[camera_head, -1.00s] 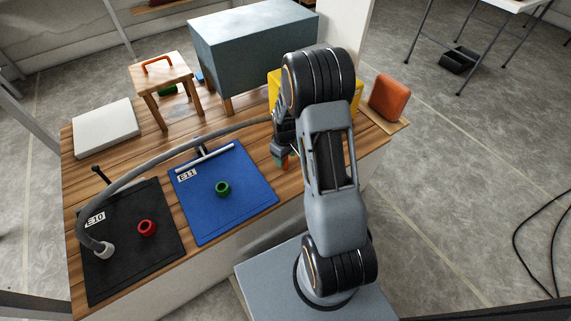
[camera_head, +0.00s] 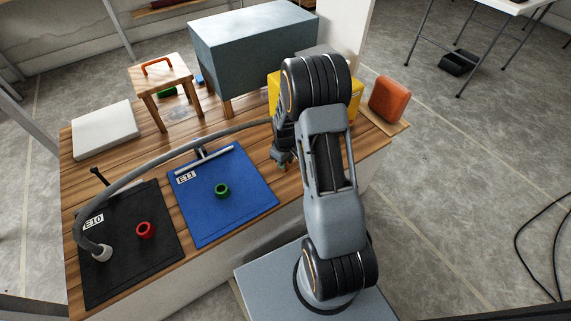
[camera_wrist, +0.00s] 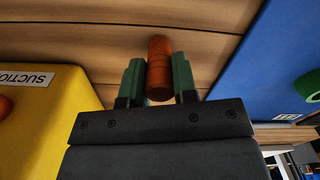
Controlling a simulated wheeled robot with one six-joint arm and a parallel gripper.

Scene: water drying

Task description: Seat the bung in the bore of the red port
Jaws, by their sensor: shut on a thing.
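The red port (camera_head: 145,229) is a short red ring with an open bore, sitting on the black mat (camera_head: 164,262) at the left of the bench. My gripper (camera_head: 281,162) is over the wooden bench top, right of the blue mat and well away from the red port. In the wrist view my gripper (camera_wrist: 160,80) has green fingers shut on an orange-brown cylinder, the bung (camera_wrist: 160,66). The bung's lower end is close to the gripper body. In the head view the bung cannot be made out.
A green port (camera_head: 222,191) sits on the blue mat (camera_head: 240,215), between my gripper and the black mat. A grey hose (camera_head: 150,165) arches over the bench and ends on the black mat. A yellow box (camera_wrist: 45,125) is close to my gripper. A wooden stool (camera_head: 160,78) stands at the back.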

